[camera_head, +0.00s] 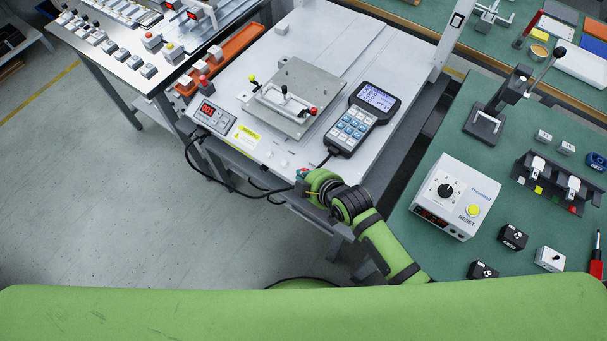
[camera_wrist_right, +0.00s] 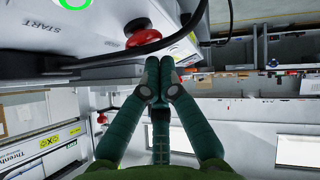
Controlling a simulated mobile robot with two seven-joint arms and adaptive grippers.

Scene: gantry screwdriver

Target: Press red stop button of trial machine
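The trial machine (camera_head: 330,40) is a white bench unit with a plate and a keypad on top. In the right wrist view its front panel (camera_wrist_right: 50,45) carries a red stop button (camera_wrist_right: 143,33) and a START label with a green ring (camera_wrist_right: 75,4). My right gripper (camera_wrist_right: 162,78) has its fingertips together, just below the red button in the picture; I cannot tell whether they touch it. In the head view the right gripper (camera_head: 303,178) is at the machine's front edge, where the button is not clearly visible. My left gripper is not in view.
A black cable (camera_wrist_right: 150,48) passes close by the red button. A handheld keypad (camera_head: 362,118) lies on the machine near the front edge. To the right, a green bench (camera_head: 440,130) holds a white RESET box (camera_head: 455,197). Floor at left is clear.

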